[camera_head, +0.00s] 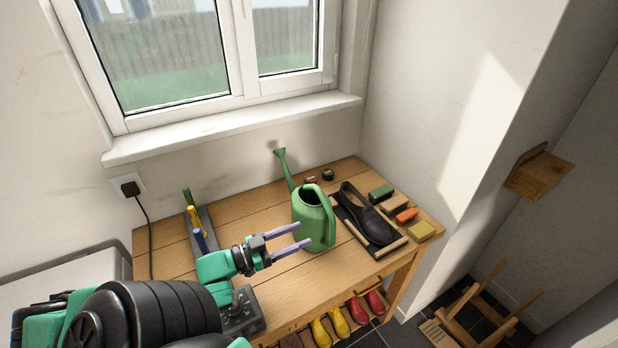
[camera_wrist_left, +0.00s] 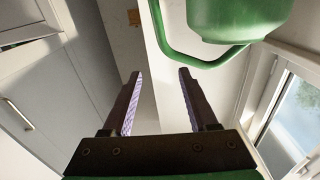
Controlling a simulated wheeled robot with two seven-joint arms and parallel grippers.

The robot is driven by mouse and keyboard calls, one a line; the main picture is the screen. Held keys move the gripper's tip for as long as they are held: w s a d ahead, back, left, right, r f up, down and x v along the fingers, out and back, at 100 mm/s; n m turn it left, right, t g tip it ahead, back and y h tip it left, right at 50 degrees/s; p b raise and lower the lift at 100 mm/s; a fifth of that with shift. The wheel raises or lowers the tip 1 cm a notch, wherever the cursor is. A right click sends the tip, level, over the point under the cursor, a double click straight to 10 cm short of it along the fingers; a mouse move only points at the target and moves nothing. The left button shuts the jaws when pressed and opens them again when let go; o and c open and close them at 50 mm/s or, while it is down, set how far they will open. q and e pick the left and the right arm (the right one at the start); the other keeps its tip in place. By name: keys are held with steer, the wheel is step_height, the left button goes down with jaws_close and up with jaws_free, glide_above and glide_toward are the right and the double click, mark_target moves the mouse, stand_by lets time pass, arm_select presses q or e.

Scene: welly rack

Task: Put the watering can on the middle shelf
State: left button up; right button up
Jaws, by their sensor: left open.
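The green watering can (camera_head: 309,218) stands upright on the wooden bench, its spout toward the window and its handle on the right. In the left wrist view the can (camera_wrist_left: 240,18) is at the top, with its handle loop (camera_wrist_left: 172,48) just beyond the fingertips. My left gripper (camera_head: 305,235) is open beside the can's near side. Its two purple-padded fingers (camera_wrist_left: 160,74) have nothing between them. I cannot tell whether a fingertip touches the can. My right gripper is out of view. I cannot make out the middle shelf in these views.
A dark box (camera_head: 240,312) sits near my arm. Yellow (camera_head: 340,322) and red boots (camera_head: 375,302) stand below the bench (camera_head: 275,278).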

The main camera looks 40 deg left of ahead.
arm_select(q)
steer(key=f+b+x, duration=0.1)
steer(key=b+x, duration=0.7)
steer(key=x, duration=0.7)
steer(key=shift+w+a+f+n, duration=0.15)
steer(key=shift+a+f+n, duration=0.15)
steer(key=shift+a, duration=0.1)
steer(key=shift+r, duration=0.1)
jaws_close()
stand_by(0.4)
